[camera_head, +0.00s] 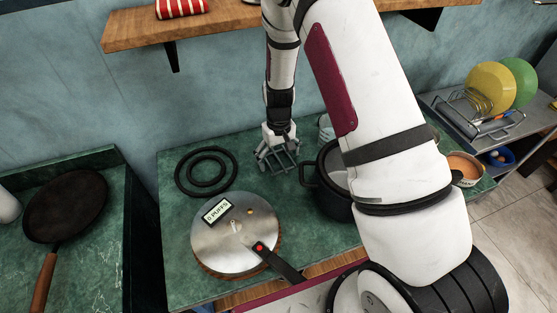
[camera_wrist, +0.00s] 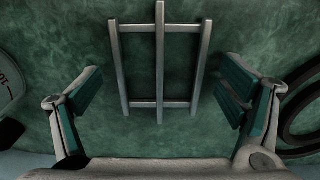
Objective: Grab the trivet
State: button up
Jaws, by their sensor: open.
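The trivet looks like a grey metal grid of three long parallel bars with crossbars (camera_wrist: 160,60). It lies on the green worktop in the wrist view, centred between my fingers and toward the top of the picture. My gripper (camera_wrist: 160,100) is open, with a green-padded finger on each side and a clear gap to the grid. In the head view my gripper (camera_head: 278,160) is low over the worktop, between the black rings and the dark pot. There the grid is hard to tell apart from the fingers.
Black concentric rings (camera_head: 207,172) lie left of my gripper. A dark pot (camera_head: 330,197) stands close on the right, with a pale container (camera_head: 325,128) behind it. A round metal device (camera_head: 236,235) with a black handle sits in front. A wooden shelf (camera_head: 180,25) hangs above.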

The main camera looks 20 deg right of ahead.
jog(key=c, duration=1.3)
jog(key=shift+r, duration=0.1)
